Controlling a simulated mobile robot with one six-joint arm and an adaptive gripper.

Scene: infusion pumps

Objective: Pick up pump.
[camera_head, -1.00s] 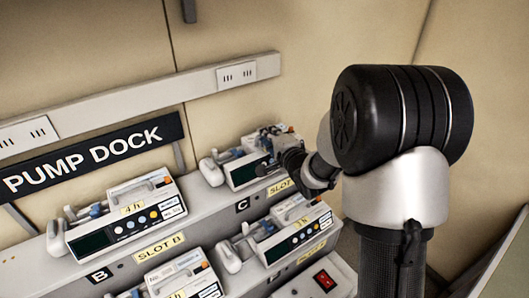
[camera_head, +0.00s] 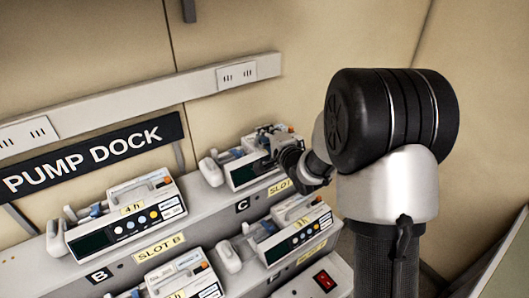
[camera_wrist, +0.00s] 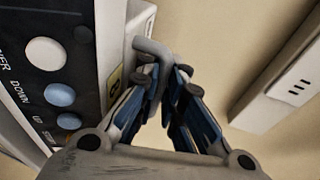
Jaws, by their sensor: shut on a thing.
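The pump (camera_head: 245,171) at slot C stands on the upper shelf of the dock in the head view, its right part hidden behind my gripper. My gripper (camera_head: 275,145) is at its top. In the wrist view my gripper (camera_wrist: 160,85) has its fingers closed on the grey handle (camera_wrist: 152,48) of the pump (camera_wrist: 60,70). The pump's dark panel with white and blue buttons fills the left of the wrist view. The head view does not show clearly whether the pump has left the shelf.
Another pump (camera_head: 125,215) sits at slot B to the left. A further pump (camera_head: 290,230) stands on the lower level in front, with a red switch (camera_head: 324,281) near it. A wall rail (camera_head: 150,100) with sockets runs behind, beside the PUMP DOCK sign (camera_head: 95,155).

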